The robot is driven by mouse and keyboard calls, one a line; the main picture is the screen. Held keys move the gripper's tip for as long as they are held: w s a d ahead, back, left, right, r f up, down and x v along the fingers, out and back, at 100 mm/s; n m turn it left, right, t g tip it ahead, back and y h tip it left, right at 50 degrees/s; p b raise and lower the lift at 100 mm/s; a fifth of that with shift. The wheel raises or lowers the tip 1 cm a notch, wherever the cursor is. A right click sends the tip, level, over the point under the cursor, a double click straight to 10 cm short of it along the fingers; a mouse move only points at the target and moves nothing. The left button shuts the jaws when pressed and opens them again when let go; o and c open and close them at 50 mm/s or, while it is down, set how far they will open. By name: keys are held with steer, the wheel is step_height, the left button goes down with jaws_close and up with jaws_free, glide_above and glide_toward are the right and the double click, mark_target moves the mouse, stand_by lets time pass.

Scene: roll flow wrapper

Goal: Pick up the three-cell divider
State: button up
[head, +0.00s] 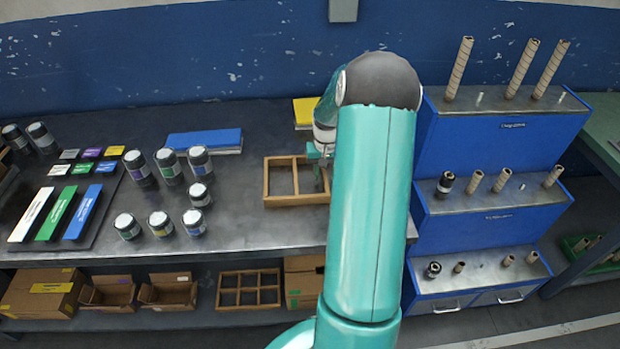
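The three-cell divider (281,160), a light-brown wooden frame, lies on the dark table right of the jars. Two of its cells show; its right end is hidden behind my arm. My gripper (321,170) is mostly hidden by my teal arm. Its visible part is at the divider's right part, over or at the frame. I cannot tell whether the fingers touch the divider or whether they are open or shut.
Several dark jars (169,167) with white lids stand left of the divider. A blue-topped stack (204,140) and a yellow block (304,112) lie behind it. A blue stepped rack (497,146) with upright tubes stands to the right. Another wooden divider (249,290) sits on the lower shelf.

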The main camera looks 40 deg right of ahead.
jaws_close()
stand_by(0.3)
